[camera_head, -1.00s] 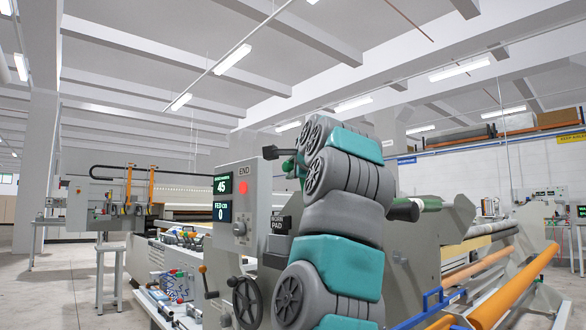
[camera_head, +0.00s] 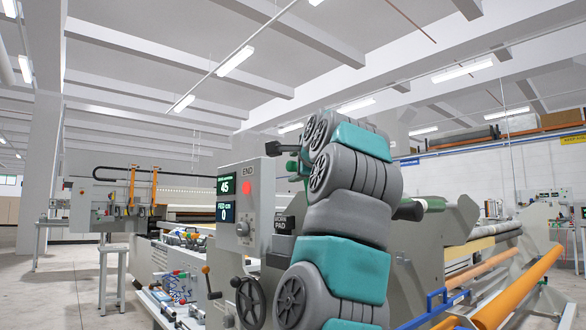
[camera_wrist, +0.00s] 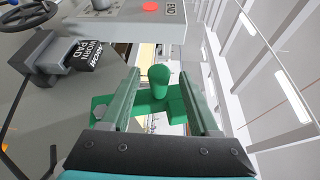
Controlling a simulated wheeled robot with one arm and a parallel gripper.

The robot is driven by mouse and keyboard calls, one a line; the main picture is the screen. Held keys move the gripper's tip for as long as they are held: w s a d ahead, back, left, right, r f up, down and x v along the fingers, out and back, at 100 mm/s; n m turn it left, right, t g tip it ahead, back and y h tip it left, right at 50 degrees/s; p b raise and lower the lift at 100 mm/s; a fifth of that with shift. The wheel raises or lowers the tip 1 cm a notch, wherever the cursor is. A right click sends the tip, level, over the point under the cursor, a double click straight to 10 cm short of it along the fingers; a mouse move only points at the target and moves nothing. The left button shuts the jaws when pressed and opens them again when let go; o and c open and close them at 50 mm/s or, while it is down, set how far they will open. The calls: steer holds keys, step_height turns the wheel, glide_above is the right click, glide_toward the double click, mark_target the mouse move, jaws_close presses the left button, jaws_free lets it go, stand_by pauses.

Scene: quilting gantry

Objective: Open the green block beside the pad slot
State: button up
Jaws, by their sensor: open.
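The green block (camera_wrist: 173,106) with a round upright green knob (camera_wrist: 158,76) shows in the wrist view, between the two long fingers of my gripper (camera_wrist: 160,88). The fingers are apart, one on each side of the knob. I cannot tell whether either finger touches the block. The black pad slot box (camera_wrist: 84,54), lettered as a worn pad slot, is at the upper left of the wrist view. In the head view the pad slot label (camera_head: 285,224) shows beside the control panel, left of my arm. My arm hides most of the area around the block there.
A grey control panel (camera_head: 237,212) with green displays and a red button (camera_head: 246,188) stands just left of my arm. A handwheel (camera_head: 250,300) is below it. Orange rollers (camera_head: 515,290) and a blue rail (camera_head: 437,306) lie to the right. Open floor shows at far left.

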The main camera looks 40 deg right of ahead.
steer(key=b+v, duration=0.1)
steer(key=v, duration=0.5)
steer(key=shift+a, duration=0.15)
